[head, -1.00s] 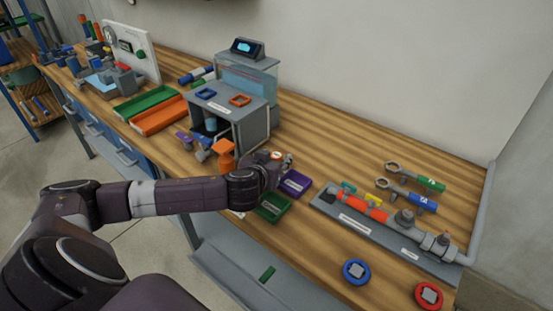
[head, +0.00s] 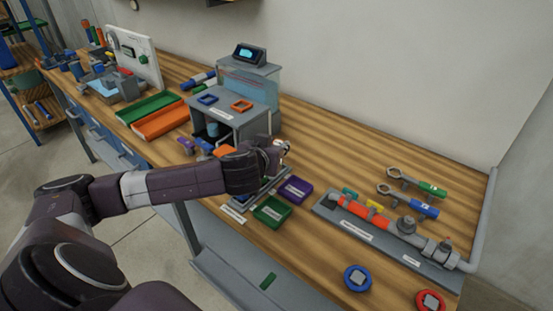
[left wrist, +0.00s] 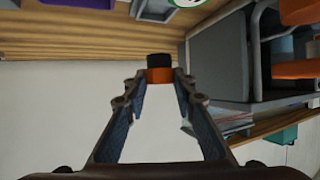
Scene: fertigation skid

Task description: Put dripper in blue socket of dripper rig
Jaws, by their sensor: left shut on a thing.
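The dripper rig is a grey box-shaped stand (head: 232,120) with a blue square socket (head: 208,99) and an orange square socket (head: 242,105) on its top. My left gripper (head: 282,150) is in front and to the right of the rig, lower than its top. In the left wrist view my left gripper (left wrist: 161,77) is shut on a small part with an orange band and black end (left wrist: 160,66), seemingly the dripper. The head view does not show this part clearly. My right gripper is in neither view.
A purple tray (head: 295,189) and a green tray (head: 272,209) lie below the gripper. A pipe assembly (head: 365,212) lies to the right. A clear tank (head: 250,83) with a display stands behind the rig. Bare bench lies right of the tank.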

